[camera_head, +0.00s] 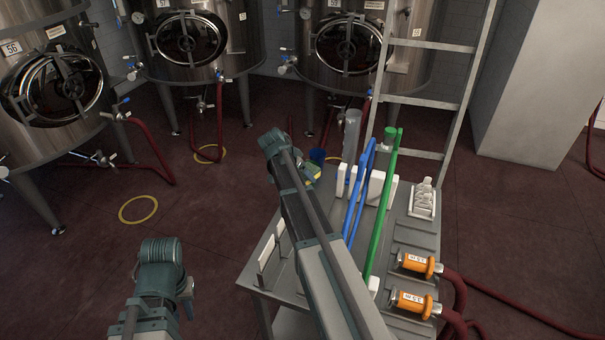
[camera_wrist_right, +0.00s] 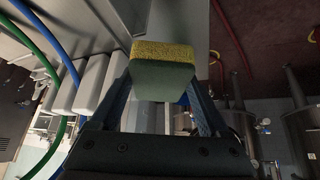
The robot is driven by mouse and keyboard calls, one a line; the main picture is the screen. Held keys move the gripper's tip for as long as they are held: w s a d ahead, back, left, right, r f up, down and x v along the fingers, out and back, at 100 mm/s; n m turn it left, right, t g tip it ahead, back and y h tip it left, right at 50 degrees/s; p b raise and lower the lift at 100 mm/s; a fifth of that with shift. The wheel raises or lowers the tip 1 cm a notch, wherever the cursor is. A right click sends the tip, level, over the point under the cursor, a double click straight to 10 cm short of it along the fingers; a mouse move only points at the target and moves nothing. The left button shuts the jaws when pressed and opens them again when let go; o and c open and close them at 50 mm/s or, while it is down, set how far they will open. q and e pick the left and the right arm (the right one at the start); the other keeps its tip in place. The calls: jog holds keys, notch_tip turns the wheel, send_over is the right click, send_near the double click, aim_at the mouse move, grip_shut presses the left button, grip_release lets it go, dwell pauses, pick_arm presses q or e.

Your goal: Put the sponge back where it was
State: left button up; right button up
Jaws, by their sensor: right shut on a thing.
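The sponge (camera_wrist_right: 163,66), yellow on one face and green on another, sits between the two fingers of my right gripper (camera_wrist_right: 165,88) in the right wrist view. The gripper is shut on it. In the head view a small yellow part of the sponge (camera_head: 314,173) shows past the end of my right arm, near the far left of the grey work cart (camera_head: 262,272); the right fingers are mostly hidden there. My left gripper (camera_head: 163,262) is at the lower left over the floor, away from the cart. Its fingers cannot be made out.
A ladder-like frame (camera_head: 424,100) stands behind. Steel tanks (camera_head: 195,70) line the back, and red hoses cross the floor.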

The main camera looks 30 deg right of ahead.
jog(key=o, duration=1)
jog(key=shift+o, duration=0.2)
jog(key=shift+r, duration=0.15)
jog(key=shift+r+p, duration=0.55)
jog(key=shift+p, duration=0.2)
jog(key=p+v, duration=1)
jog(key=v, duration=0.1)
jog(key=shift+a+r, duration=0.2)
jog(key=shift+r, duration=0.15)
